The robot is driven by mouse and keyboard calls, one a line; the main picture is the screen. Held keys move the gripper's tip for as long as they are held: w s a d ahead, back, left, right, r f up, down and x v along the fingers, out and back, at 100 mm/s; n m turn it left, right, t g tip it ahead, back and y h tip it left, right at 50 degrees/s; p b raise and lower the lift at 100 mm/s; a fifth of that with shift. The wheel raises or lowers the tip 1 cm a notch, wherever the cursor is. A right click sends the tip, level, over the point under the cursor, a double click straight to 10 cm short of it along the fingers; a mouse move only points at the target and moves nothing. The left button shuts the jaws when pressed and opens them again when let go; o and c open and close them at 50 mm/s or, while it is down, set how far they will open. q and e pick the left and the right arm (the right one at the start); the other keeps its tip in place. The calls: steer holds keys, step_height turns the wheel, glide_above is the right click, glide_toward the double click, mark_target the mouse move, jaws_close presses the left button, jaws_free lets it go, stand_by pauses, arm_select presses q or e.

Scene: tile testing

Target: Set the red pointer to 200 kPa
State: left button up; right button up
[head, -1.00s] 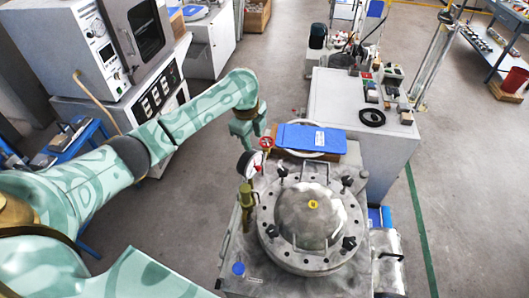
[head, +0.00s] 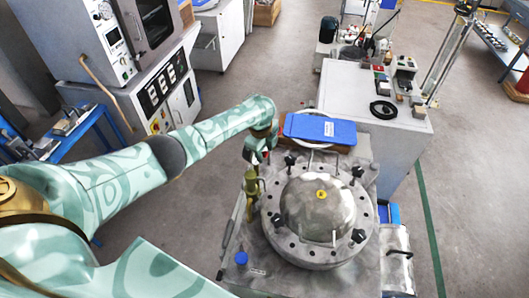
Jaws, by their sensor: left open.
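The pressure gauge with the red pointer is hidden behind my left gripper in the head view, so I cannot read the pointer. My left gripper (head: 257,158) is open and points down at the gauge's place, at the back left of the steel pressure vessel (head: 312,205). I cannot tell whether it touches the gauge. A brass-green valve fitting (head: 251,187) stands just below the gripper in the picture. My right gripper is not in view.
Black clamp knobs (head: 358,236) stick up around the vessel lid. A grey cabinet (head: 400,140) with small devices stands at the back right. Open floor (head: 470,200) lies to the right.

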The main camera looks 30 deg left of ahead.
arm_select(q)
jaws_close()
steer(key=shift+s+a+r+t+p, duration=0.1)
steer(key=shift+s+t+p, duration=0.15)
steer(key=shift+t+p, duration=0.55)
steer(key=shift+s+t+h+p, duration=0.15)
steer(key=shift+t+h+p, duration=0.15)
steer(key=shift+t+p, duration=0.25)
steer(key=shift+s+f+t+h+b, duration=0.2)
steer(key=shift+t+b, duration=0.15)
steer(key=shift+t, duration=0.65)
steer(key=shift+s+f+t+h+b, duration=0.1)
steer(key=shift+f+t+h+b, duration=0.15)
steer(key=shift+t, duration=0.7)
steer(key=shift+s+f+t+h+b, duration=0.15)
steer(key=shift+t+b, duration=0.25)
steer(key=shift+t, duration=0.6)
